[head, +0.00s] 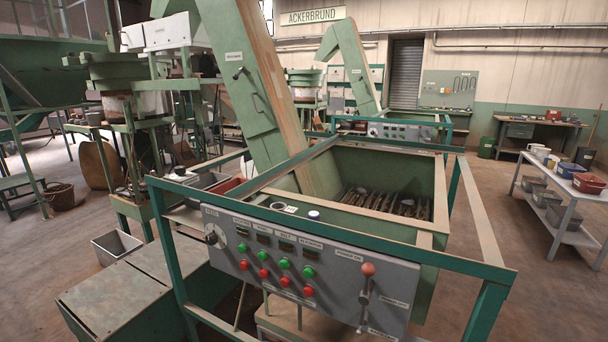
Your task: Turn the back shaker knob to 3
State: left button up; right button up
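The near green hopper machine has a grey control panel (300,268) on its front. Neither of my grippers is in view.
The near hopper (395,190) and its green frame rails (485,235) stand before the back machine. A table (566,197) with bins is at the right. The floor (485,190) between table and machines looks clear. A grey bin (117,246) is at lower left.

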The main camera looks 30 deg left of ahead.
aim_at(180, 170)
jog(key=u, duration=1.75)
jog(key=i+j+z, duration=0.15)
jog(key=z, duration=0.35)
jog(key=i+j+z, duration=0.25)
jog(key=z, duration=0.2)
jog(key=i+j+z, duration=0.15)
jog(key=z, duration=0.35)
jog(key=j, duration=0.1)
